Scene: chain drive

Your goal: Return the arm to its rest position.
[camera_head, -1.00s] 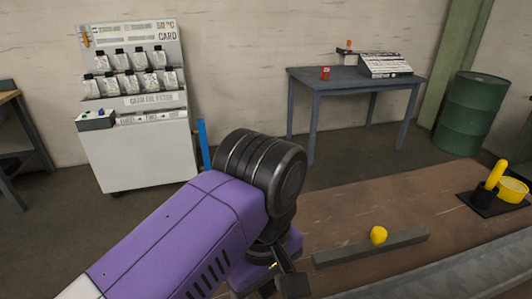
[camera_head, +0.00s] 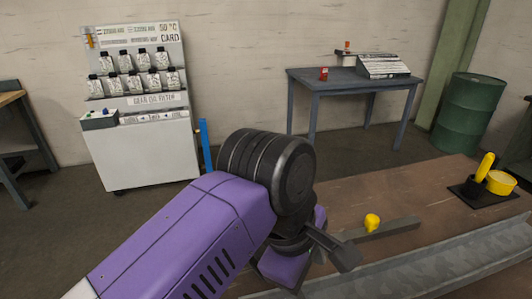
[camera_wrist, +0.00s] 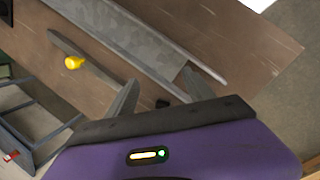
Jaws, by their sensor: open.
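My purple arm reaches across the head view from the lower left to a black joint. My gripper (camera_wrist: 158,92) is seen in the wrist view with its two grey fingers spread apart and nothing between them. In the head view part of the gripper (camera_head: 335,248) shows beyond the black joint, above the brown workbench (camera_head: 345,205). The rest of it is hidden behind the arm.
A grey bar (camera_head: 400,226) with a yellow knob (camera_head: 372,222) lies on the bench, beside a long metal channel (camera_head: 430,262). A black tray with a yellow cup (camera_head: 501,182) stands at the right. Behind are a display cabinet (camera_head: 145,155), a table (camera_head: 350,88) and a green drum (camera_head: 468,112).

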